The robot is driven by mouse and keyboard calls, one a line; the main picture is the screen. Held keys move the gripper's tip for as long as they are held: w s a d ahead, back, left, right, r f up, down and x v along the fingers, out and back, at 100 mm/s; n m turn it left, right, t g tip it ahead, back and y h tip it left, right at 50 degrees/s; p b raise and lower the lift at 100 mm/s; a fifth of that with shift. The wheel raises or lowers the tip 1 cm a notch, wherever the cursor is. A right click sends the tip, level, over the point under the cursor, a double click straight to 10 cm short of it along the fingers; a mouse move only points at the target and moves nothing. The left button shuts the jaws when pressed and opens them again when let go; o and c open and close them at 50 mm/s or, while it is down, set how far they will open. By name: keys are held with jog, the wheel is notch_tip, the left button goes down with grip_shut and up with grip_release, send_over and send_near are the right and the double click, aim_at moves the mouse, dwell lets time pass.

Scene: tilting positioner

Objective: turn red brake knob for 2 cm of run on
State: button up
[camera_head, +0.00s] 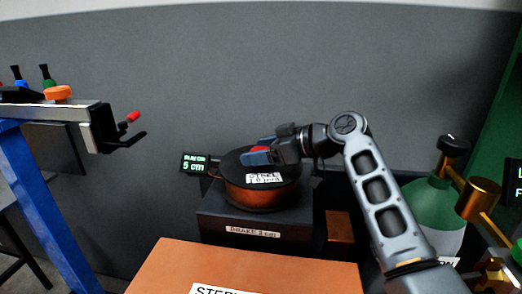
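The red brake knob (264,147) is on top of the brake unit, mostly hidden by my gripper. My gripper (258,156) reaches in from the right, low over the unit's dark top, with a blue-grey finger in front of the knob. Whether the fingers are open or closed on the knob cannot be seen. The brake unit has a copper-coloured drum (258,196) on a dark base labelled "BRAKE 2 cm" (254,232). A small display (194,163) at its left reads "5 cm" in green. A white label (264,178) on the drum's top is partly unreadable.
An orange-brown box top (180,266) labelled "STEP..." lies in front of the unit. A green gas cylinder (432,212) with brass fittings (481,198) stands at the right. A metal beam (60,111) on a blue leg (45,215) stands at the left. A grey wall is behind.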

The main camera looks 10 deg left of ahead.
jog(key=c, duration=0.9)
